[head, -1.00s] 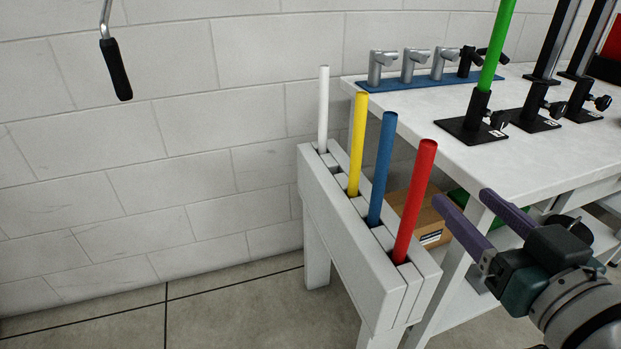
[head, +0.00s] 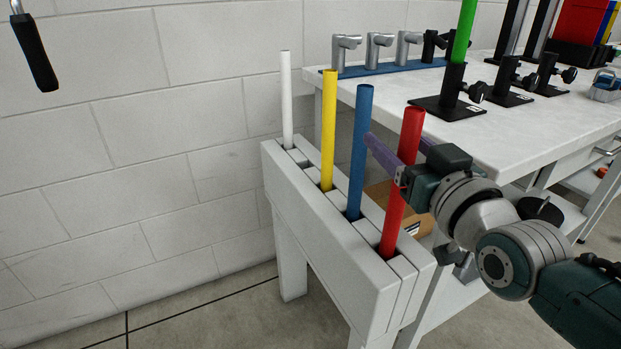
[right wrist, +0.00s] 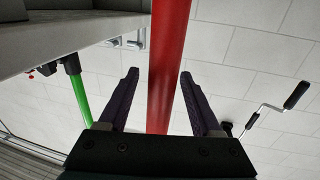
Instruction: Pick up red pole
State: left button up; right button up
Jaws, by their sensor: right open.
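The red pole (head: 402,180) stands slightly tilted in the slot at the near end of the white rack (head: 330,237). My right gripper (head: 396,142) is open at its upper part, with one purple finger to each side of the pole in the head view. In the right wrist view the red pole (right wrist: 168,60) runs between the two open fingers (right wrist: 158,80), apart from both. How deep the pole sits between them is hard to tell. My left gripper is not in view.
Blue (head: 359,150), yellow (head: 328,130) and white (head: 287,100) poles stand in the same rack, the blue one close to my right gripper. The white table (head: 480,125) beside it carries black clamp stands and a green pole (head: 463,30). A cardboard box (head: 420,222) lies below.

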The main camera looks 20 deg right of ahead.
jog(key=shift+w, duration=0.25)
grip_shut()
dwell(0.3)
dwell(0.9)
